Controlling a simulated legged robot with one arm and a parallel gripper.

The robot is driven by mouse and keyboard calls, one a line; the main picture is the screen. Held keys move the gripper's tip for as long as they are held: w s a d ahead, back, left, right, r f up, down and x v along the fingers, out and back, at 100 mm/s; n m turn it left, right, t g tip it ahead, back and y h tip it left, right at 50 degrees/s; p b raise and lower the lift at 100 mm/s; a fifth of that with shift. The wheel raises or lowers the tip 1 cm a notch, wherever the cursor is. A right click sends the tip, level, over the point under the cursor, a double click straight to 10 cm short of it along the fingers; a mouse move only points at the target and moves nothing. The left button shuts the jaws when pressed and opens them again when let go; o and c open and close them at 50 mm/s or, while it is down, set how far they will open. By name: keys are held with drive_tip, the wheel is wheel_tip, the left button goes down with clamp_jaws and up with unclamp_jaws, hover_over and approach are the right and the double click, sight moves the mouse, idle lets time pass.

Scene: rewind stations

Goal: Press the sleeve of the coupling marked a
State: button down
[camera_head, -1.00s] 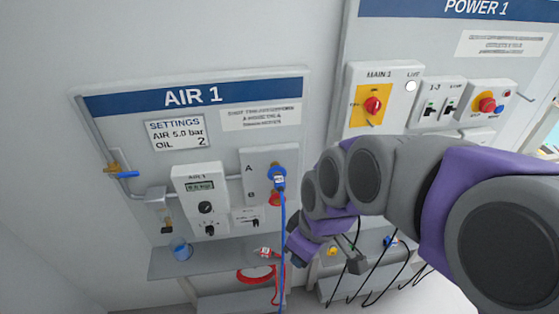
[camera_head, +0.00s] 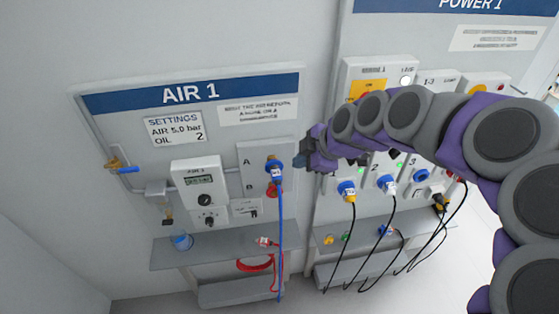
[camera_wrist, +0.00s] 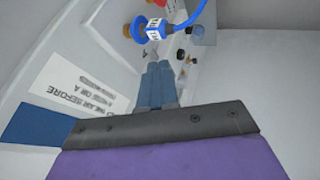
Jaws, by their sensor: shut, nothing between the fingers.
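The coupling marked A is on the AIR 1 panel (camera_head: 225,152). A blue hose fitting (camera_head: 275,176) with a white tag is plugged in there, its blue hose hanging down. The same blue fitting shows in the wrist view (camera_wrist: 139,30), past my fingertips near the top.
A shelf (camera_head: 205,255) below holds a blue cup (camera_head: 181,241) and a red hose end (camera_head: 265,242). The POWER 1 panel on the right has several plugs with hanging cables, partly behind my arm.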

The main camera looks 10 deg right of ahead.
drive_tip(key=shift+a+f, duration=0.1)
approach(272, 168)
drive_tip(key=f, duration=0.1)
drive_tip(key=a+f, duration=0.1)
drive_tip(key=f, duration=0.1)
drive_tip(key=s+a+f, duration=0.1)
drive_tip(key=shift+f+b, duration=0.15)
drive_tip(key=shift+b, duration=0.2)
drive_tip(key=w, duration=0.3)
drive_tip(key=shift+w+d, duration=0.15)
drive_tip(key=shift+w, duration=0.35)
